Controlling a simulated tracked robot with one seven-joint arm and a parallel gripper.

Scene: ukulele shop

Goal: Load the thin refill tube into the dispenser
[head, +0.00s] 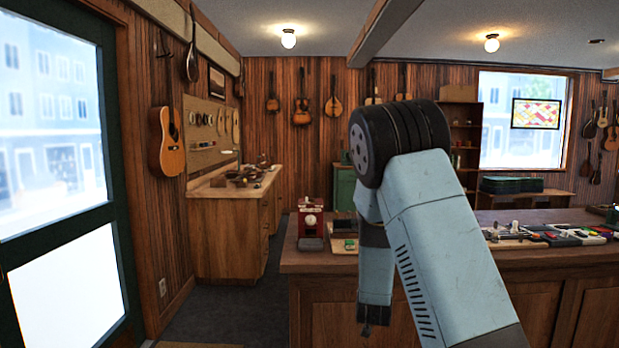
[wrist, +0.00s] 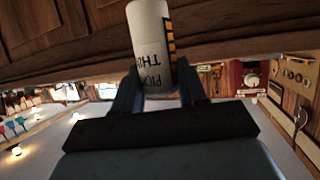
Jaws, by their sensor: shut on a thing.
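The thin refill tube (wrist: 148,38) is a pale cylinder with dark printed letters, upside down in the wrist view, and a black and yellow band along one side. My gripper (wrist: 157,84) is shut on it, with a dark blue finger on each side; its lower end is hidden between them. In the head view my arm hangs down in front of the counter, and the tube cannot be made out. A red and white machine, which looks like the dispenser (head: 310,215), stands on the counter's left end, apart from my gripper. It also shows in the wrist view (wrist: 250,76).
The wooden counter (head: 450,262) runs across the right half, its front close to my arm. A small tray with a green item (head: 345,244) sits beside the red machine. More goods (head: 560,234) lie further right. Open floor (head: 225,312) lies left of the counter.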

